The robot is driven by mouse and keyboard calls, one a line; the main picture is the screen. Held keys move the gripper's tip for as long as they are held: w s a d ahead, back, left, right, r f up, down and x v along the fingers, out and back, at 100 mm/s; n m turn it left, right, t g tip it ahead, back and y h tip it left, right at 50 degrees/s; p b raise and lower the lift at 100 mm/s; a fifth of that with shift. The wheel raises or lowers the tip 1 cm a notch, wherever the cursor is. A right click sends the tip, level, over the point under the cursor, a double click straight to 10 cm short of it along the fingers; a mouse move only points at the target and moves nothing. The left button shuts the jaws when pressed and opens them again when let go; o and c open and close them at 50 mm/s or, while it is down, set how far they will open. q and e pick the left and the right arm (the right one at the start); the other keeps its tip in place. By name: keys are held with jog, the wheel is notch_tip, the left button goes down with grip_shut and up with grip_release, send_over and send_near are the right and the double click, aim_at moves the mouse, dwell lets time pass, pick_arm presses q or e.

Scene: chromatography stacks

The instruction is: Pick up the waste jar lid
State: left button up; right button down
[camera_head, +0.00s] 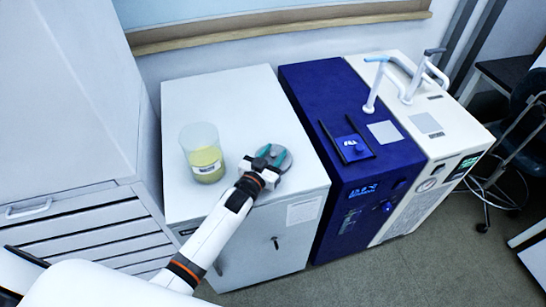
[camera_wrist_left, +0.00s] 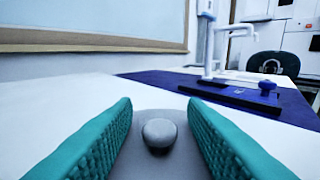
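The waste jar lid (camera_head: 283,157) is a grey disc lying on the white cabinet top, to the right of the jar. In the left wrist view the lid (camera_wrist_left: 150,167) shows a round knob (camera_wrist_left: 159,134) in its middle. My left gripper (camera_head: 267,157) is at the lid, its teal fingers (camera_wrist_left: 160,128) open with one on each side of the knob and a gap visible on both sides. The waste jar (camera_head: 206,153) is clear, open on top, with yellow-green liquid and a label. My right gripper is not in view.
A white cabinet (camera_head: 230,100) carries the jar and lid. A dark blue unit (camera_head: 318,85) with a small black frame (camera_head: 345,142) and blue knob stands to the right, then a white unit (camera_head: 440,110) with pipes. Clear cabinet top lies behind the lid.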

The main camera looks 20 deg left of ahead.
pick_arm(q)
jog(key=c, duration=0.6)
grip_shut()
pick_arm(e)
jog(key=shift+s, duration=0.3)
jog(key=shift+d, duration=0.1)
